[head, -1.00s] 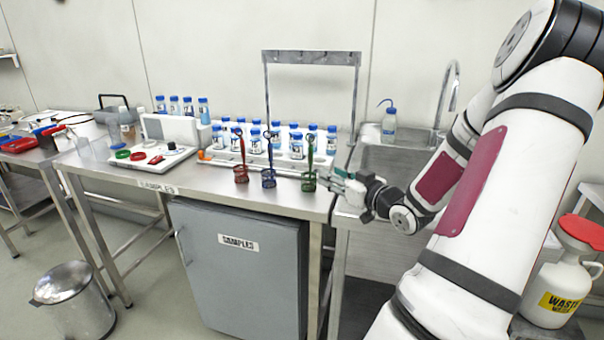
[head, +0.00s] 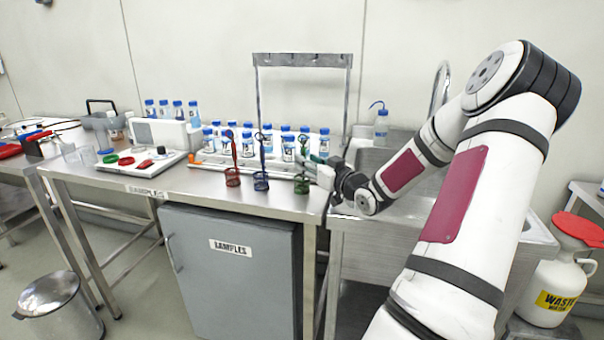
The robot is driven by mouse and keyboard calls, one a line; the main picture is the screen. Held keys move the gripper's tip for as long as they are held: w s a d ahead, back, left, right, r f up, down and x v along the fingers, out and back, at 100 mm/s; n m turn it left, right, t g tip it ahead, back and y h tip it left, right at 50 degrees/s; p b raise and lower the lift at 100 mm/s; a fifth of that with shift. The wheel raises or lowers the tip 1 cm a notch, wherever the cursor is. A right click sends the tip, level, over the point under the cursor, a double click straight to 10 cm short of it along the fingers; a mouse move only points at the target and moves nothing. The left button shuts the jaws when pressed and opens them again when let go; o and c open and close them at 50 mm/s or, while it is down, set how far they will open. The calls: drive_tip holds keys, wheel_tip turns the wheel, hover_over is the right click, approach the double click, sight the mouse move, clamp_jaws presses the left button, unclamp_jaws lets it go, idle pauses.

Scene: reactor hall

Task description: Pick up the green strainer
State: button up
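The green strainer (head: 302,184) stands upright near the front right of the steel bench, with its thin handle rising from a small wire basket. It is the rightmost of three alike strainers, with the blue strainer (head: 261,182) and the red strainer (head: 232,178) to its left. My gripper (head: 311,164) comes in from the right, fingers pointing left, at the green strainer's handle above the basket. The fingers overlap the handle area in this view. They are too small to tell whether they are open, shut or touching the handle.
Several blue-capped bottles (head: 288,148) stand in a white rack close behind the strainers. A metal hook frame (head: 303,60) rises behind them. A sink (head: 372,160) with a wash bottle (head: 381,127) lies to the right. Bare bench (head: 200,186) shows at the front left.

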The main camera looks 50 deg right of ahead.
drive_tip(key=shift+x, duration=1.55)
drive_tip(key=shift+c, duration=0.2)
clamp_jaws()
